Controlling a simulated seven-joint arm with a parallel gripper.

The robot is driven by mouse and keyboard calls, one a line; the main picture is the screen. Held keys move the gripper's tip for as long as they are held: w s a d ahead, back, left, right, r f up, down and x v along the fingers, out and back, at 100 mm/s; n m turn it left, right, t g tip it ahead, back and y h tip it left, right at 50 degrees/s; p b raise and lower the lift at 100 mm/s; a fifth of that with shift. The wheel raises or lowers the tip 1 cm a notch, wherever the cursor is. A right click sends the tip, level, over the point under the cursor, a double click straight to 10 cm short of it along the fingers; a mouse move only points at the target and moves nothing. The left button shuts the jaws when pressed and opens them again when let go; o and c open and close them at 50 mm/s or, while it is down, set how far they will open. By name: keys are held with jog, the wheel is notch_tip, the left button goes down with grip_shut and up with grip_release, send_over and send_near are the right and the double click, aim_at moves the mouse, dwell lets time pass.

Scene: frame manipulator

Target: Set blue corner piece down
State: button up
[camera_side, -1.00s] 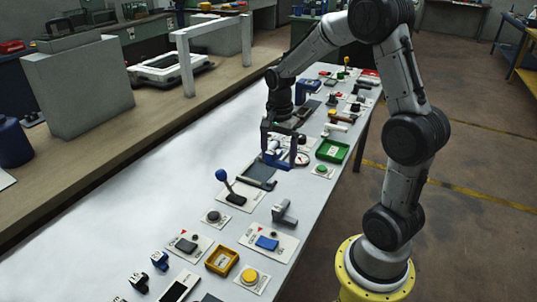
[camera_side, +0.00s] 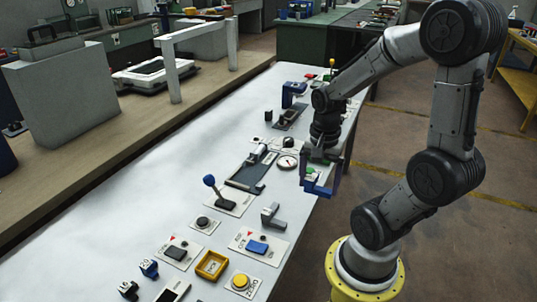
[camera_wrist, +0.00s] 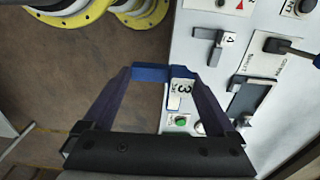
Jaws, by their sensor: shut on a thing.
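My gripper (camera_side: 320,182) is shut on the blue corner piece (camera_side: 318,191) at the right edge of the table in the side view. In the wrist view, the blue corner piece (camera_wrist: 150,72) spans between the dark fingers of my gripper (camera_wrist: 158,76). One arm of it carries a white label with a 3 and lies over the table edge in the picture; the other arm shows against the floor. Whether it touches the table cannot be told.
A grey corner piece marked 4 (camera_side: 272,215) and a dark plate fixture (camera_side: 245,174) are close by. A blue-knobbed lever (camera_side: 209,182), a gauge (camera_side: 287,162) and a yellow tray (camera_side: 211,265) stand on the table. The table's left half (camera_side: 150,190) is clear.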

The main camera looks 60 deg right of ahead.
jog(key=w+d+f, duration=0.2)
jog(key=w+f, duration=0.1)
jog(key=w+d+f, duration=0.3)
jog(key=w, duration=0.1)
jog(key=w+d+f, duration=0.3)
jog(key=shift+w+d+f, duration=0.1)
jog(key=shift+w+f, duration=0.1)
jog(key=shift+f, duration=1.65)
jog(key=shift+f, duration=0.2)
jog(key=o, duration=1.1)
jog(key=shift+c, duration=0.2)
jog(key=shift+r, duration=0.15)
